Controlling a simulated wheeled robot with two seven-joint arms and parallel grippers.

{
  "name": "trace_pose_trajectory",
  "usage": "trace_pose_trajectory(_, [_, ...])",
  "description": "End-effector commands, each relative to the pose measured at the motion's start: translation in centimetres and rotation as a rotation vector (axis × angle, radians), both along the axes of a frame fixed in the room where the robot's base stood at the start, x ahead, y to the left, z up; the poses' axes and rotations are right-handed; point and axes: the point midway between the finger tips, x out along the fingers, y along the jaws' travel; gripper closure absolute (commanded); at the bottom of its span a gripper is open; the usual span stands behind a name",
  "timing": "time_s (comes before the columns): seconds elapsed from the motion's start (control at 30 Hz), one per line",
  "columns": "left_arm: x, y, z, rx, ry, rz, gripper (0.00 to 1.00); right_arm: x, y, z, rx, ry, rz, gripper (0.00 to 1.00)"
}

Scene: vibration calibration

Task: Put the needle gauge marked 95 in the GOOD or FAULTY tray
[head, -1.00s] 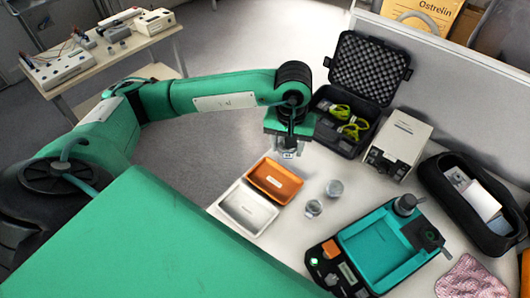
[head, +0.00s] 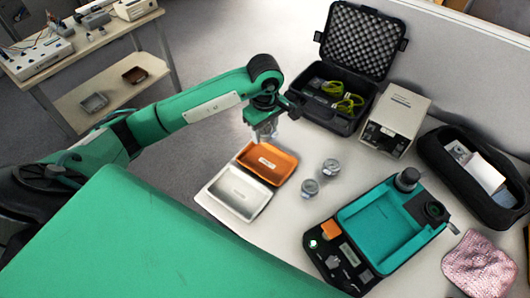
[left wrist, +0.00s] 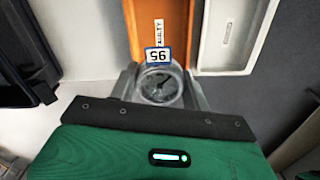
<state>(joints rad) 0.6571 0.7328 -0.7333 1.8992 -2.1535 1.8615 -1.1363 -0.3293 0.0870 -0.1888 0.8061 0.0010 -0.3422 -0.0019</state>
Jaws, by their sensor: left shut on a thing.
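My left gripper (head: 265,132) is shut on the needle gauge marked 95 (left wrist: 160,85), a round clear-faced dial with a blue-edged 95 tag. It holds the gauge just beyond the back edge of the orange tray (head: 284,164), apparently above the table. In the left wrist view the orange tray (left wrist: 176,30) carries a FAULTY label and lies just past the gauge. The white tray (head: 226,202) adjoins the orange one; it also shows in the left wrist view (left wrist: 225,45). Its label is too small to read. Both trays look empty. My right gripper is out of view.
Two other gauges stand on the table (head: 330,168) (head: 310,188), right of the trays. A teal-and-black tester (head: 380,225), an open black case (head: 335,105), a beige box (head: 397,120) and a black pouch (head: 470,180) stand farther right.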

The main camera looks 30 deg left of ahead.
Motion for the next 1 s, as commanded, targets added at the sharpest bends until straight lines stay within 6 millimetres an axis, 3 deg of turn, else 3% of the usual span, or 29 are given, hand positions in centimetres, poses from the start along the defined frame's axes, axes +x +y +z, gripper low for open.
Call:
trace_pose_trajectory(0.1, [-0.1,0.0,-3.1,-0.001,0.005,0.001,0.83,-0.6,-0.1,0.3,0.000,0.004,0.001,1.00])
trace_pose_trajectory(0.23, [-0.1,0.0,-5.6,0.000,0.003,0.001,0.83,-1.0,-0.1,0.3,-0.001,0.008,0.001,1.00])
trace_pose_trajectory(0.53, [0.0,0.0,-8.0,-0.002,0.001,-0.001,0.83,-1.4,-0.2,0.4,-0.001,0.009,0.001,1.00])
trace_pose_trajectory(0.73, [-0.1,0.0,-10.9,-0.001,0.003,0.000,0.83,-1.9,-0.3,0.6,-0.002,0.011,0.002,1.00])
trace_pose_trajectory(1.0, [0.0,0.0,-11.2,0.000,-0.002,-0.001,0.83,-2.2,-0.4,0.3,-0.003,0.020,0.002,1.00])
